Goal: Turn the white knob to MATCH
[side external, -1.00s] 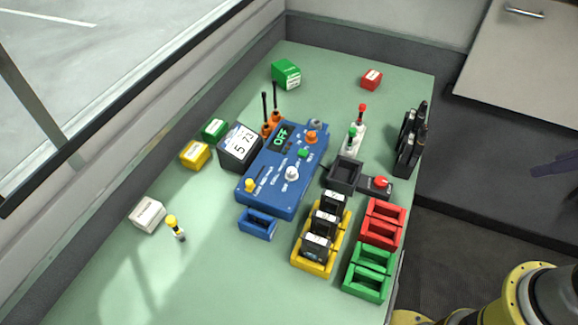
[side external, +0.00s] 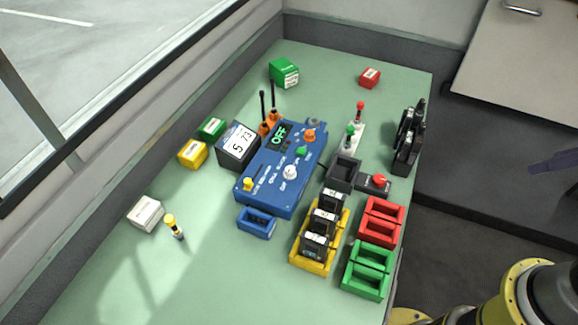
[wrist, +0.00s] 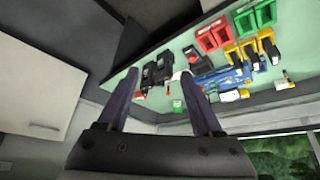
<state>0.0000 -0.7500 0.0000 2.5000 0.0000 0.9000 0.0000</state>
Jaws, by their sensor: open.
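The white knob (side external: 290,172) sits on the front right part of the blue console (side external: 265,202), which stands in the middle of the green table. Printed labels surround the knob, but they are too small to read with certainty, and I cannot tell its setting. The console's small display (side external: 280,135) reads OFF in green. My gripper (wrist: 155,78) shows in the wrist view with its two dark fingers spread apart and nothing between them. It is well away from the console, which appears small and tilted beyond the right finger.
An orange knob (side external: 309,135) and a yellow knob (side external: 249,183) are also on the console. A yellow rack (side external: 298,262) with black modules, red trays (side external: 382,222) and green trays (side external: 367,270) stand nearby. Upright black radios (side external: 408,140) stand at the right edge. The table's front left is mostly clear.

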